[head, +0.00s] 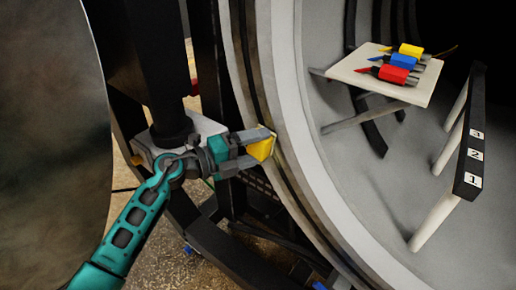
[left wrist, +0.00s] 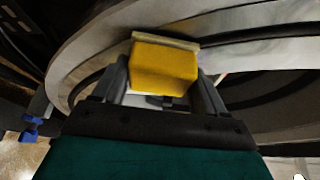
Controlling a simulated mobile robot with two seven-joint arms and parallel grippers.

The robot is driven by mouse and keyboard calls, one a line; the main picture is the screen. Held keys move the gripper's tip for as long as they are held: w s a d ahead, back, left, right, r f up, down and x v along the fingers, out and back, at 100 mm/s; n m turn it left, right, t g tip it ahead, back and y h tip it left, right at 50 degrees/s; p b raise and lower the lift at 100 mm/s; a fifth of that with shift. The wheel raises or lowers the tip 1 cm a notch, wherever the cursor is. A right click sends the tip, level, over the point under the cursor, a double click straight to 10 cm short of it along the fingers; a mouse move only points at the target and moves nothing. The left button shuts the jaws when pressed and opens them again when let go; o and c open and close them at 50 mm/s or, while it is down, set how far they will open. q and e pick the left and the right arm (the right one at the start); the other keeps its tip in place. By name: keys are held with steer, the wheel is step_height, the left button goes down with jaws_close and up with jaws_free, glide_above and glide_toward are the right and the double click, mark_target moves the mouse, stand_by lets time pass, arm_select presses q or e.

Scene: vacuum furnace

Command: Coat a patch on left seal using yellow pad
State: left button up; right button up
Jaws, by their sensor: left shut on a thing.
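My left gripper (head: 258,143) is shut on the yellow pad (head: 261,149), a small yellow block. The pad is at the rim of the furnace opening, close to or against the left seal (head: 263,108), the dark band running round the pale ring. In the left wrist view the pad (left wrist: 163,68) sits between the two fingers, with a pale layer on its far face toward the rim. I cannot tell for sure whether that face touches the seal. No coated patch can be made out. My right gripper is not in view.
Inside the furnace, a white tray (head: 347,73) carries yellow, blue and red tools. A dark bar (head: 470,135) labelled 1, 2, 3 stands at the right on pale rods. A large rounded door surface (head: 50,120) fills the left. Dark frame beams stand below the rim.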

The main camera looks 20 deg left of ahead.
arm_select(q)
steer(key=shift+w+a+r, duration=0.1)
steer(key=shift+a+r, duration=0.05)
steer(key=shift+r, duration=0.15)
steer(key=shift+s+d+f+b, duration=0.15)
steer(key=shift+d+f, duration=0.15)
steer(key=shift+f, duration=0.3)
steer(key=shift+s+d+f+b, duration=0.2)
steer(key=shift+d+f, duration=0.1)
steer(key=shift+f, duration=0.35)
steer(key=shift+s+d+f+b, duration=0.15)
steer(key=shift+d+f, duration=0.15)
steer(key=shift+f, duration=0.3)
steer(key=shift+s+d+f+b, duration=0.2)
steer(key=shift+d+f+b, duration=0.35)
steer(key=shift+f, duration=0.55)
steer(key=shift+s+d+f+b, duration=0.2)
steer(key=shift+d+f+b, duration=0.35)
steer(key=shift+f, duration=0.55)
steer(key=shift+s+d+f+b, duration=0.2)
steer(key=shift+d+f+b, duration=0.2)
steer(key=shift+d+f, duration=0.5)
steer(key=shift+a+f, duration=0.15)
steer(key=shift+s, duration=0.15)
